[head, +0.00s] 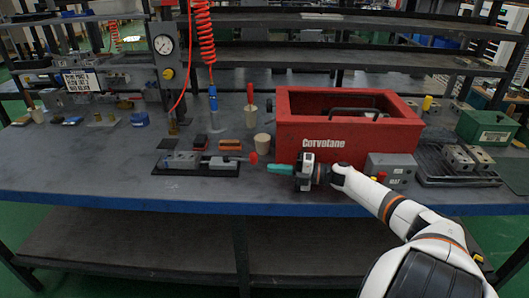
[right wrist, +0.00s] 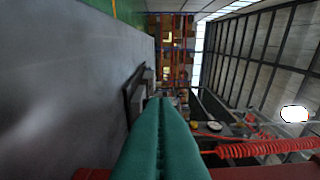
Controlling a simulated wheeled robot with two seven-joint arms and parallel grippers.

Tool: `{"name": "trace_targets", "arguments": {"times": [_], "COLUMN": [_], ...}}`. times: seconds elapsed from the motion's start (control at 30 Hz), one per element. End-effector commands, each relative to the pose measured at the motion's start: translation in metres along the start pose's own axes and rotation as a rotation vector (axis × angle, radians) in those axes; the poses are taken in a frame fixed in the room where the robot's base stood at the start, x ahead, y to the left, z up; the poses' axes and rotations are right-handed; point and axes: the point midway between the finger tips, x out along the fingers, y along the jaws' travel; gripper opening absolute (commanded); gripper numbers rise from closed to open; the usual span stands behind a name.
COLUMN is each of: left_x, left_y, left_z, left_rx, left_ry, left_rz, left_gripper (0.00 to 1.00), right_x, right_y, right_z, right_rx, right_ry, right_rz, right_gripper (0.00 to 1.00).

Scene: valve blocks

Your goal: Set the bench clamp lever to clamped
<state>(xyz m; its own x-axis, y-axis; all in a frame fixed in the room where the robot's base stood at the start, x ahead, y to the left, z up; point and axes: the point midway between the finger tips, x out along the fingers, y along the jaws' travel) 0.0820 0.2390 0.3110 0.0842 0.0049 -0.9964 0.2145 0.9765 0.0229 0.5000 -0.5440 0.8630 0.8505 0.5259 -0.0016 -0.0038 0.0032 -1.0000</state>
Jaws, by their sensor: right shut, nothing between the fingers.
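The bench clamp (head: 182,160) is a grey block on a dark base plate left of the middle of the bench. Its lever (head: 226,162) lies about level and points right, ending in a red knob (head: 253,158). My right gripper (head: 270,168) has teal fingers, shut and empty, pointing left just right of the red knob. In the head view I cannot tell whether the fingertips touch the knob. In the right wrist view the shut fingers (right wrist: 162,110) fill the lower middle and hide the lever. My left gripper is not in view.
A red toolbox (head: 350,145) stands behind my right gripper. A grey button box (head: 390,168) is to its right. Cream cups (head: 262,143), orange-topped blocks (head: 230,145) and a red coiled hose (head: 203,35) are nearby. The bench front left (head: 110,180) is clear.

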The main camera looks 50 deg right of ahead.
Motion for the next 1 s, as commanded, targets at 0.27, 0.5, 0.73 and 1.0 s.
{"name": "trace_targets", "arguments": {"times": [0.27, 0.5, 0.73, 1.0], "left_x": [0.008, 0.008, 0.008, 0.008], "left_y": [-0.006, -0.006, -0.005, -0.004], "left_z": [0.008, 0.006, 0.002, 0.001], "left_rx": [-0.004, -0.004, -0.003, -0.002], "left_ry": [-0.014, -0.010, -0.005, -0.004], "left_rz": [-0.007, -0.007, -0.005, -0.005], "left_gripper": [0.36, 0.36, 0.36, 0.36], "right_x": [-0.032, -0.036, -0.036, -0.036], "right_y": [0.000, -0.001, -0.001, -0.001], "right_z": [-0.016, -0.018, -0.018, -0.018], "right_rx": [-0.001, -0.001, 0.000, 0.000], "right_ry": [0.000, 0.000, 0.000, 0.000], "right_rz": [0.001, -0.001, -0.001, -0.001], "right_gripper": [0.00, 0.00, 0.00, 0.00]}}
